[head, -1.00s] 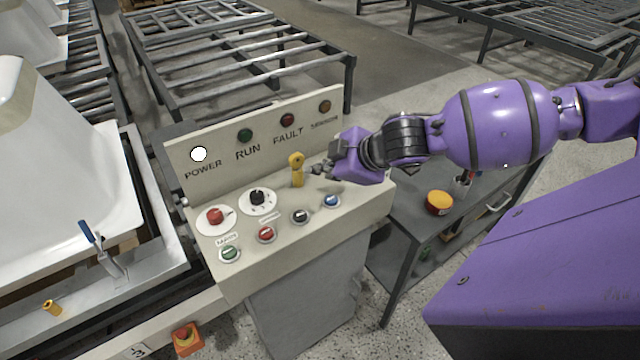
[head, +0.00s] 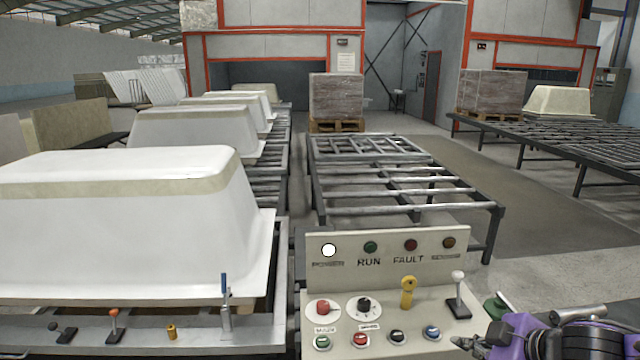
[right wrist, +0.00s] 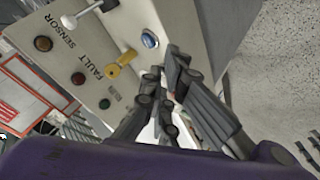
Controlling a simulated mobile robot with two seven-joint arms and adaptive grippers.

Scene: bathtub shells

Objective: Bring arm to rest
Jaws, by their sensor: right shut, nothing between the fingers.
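My right gripper (head: 470,346) shows at the bottom right of the head view, just beside the right front edge of the control panel (head: 385,244). Its fingers are shut with nothing between them. In the right wrist view the dark fingers (right wrist: 160,85) point toward the panel, with the yellow key switch (right wrist: 121,62) and the blue button (right wrist: 150,39) beyond them. I cannot tell from the views whether the fingers touch the panel. The purple arm behind the gripper is cut off by the frame's lower edge. My left gripper is not in view.
The panel carries a white-knobbed lever (head: 458,290), a yellow key (head: 408,290), red and black knobs and several buttons. A white tub shell (head: 120,220) lies at left on a roller line. An empty metal rack (head: 400,190) stands behind the panel. Open floor lies to the right.

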